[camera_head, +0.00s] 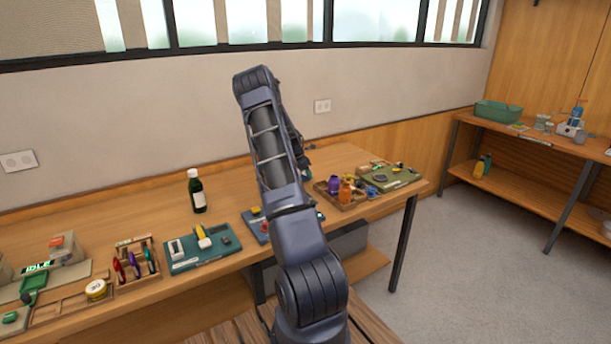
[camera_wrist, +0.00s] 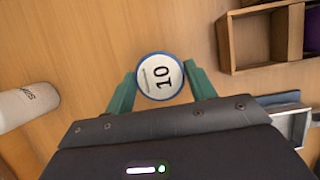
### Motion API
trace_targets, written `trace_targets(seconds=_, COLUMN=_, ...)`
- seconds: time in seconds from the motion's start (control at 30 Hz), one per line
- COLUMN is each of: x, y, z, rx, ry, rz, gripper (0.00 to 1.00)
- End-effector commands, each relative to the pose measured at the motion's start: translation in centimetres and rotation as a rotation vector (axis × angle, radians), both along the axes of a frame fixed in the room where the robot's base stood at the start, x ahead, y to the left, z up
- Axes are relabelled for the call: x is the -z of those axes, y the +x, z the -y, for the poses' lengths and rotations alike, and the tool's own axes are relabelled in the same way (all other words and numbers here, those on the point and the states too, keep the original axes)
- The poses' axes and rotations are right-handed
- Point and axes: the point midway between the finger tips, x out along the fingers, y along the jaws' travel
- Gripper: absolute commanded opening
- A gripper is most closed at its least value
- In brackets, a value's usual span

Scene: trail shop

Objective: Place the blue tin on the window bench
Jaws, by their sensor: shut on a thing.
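The blue tin (camera_wrist: 147,93) shows in the wrist view as a round tin with a blue rim and a white top marked "10". My gripper (camera_wrist: 161,75) is shut on it, with a green finger on each side. Bare wood lies below the tin; I cannot tell whether the tin touches it. The window bench (camera_head: 130,211) is the long wooden bench along the wall under the windows in the head view. My arm reaches over this bench and hides the tin and most of the gripper there.
A dark bottle (camera_head: 197,192) stands on the bench. Several trays line its front, including a wooden tray (camera_head: 361,202) with small bottles. A white cylinder (camera_wrist: 28,104) and a wooden compartment box (camera_wrist: 226,43) flank the tin. A shelf (camera_head: 500,125) stands right.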

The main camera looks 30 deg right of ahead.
Motion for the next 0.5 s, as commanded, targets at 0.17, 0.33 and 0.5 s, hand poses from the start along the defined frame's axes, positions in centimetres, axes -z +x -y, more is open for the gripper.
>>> trace_targets(seconds=0.17, x=0.96, y=-0.02, z=0.03, rx=0.001, ry=0.000, rz=0.000, gripper=0.33)
trace_targets(seconds=0.33, x=0.95, y=-0.02, z=0.03, rx=0.001, ry=0.000, rz=0.000, gripper=0.33)
trace_targets(seconds=0.5, x=1.19, y=0.00, z=0.00, rx=0.000, ry=0.000, rz=0.000, gripper=0.63)
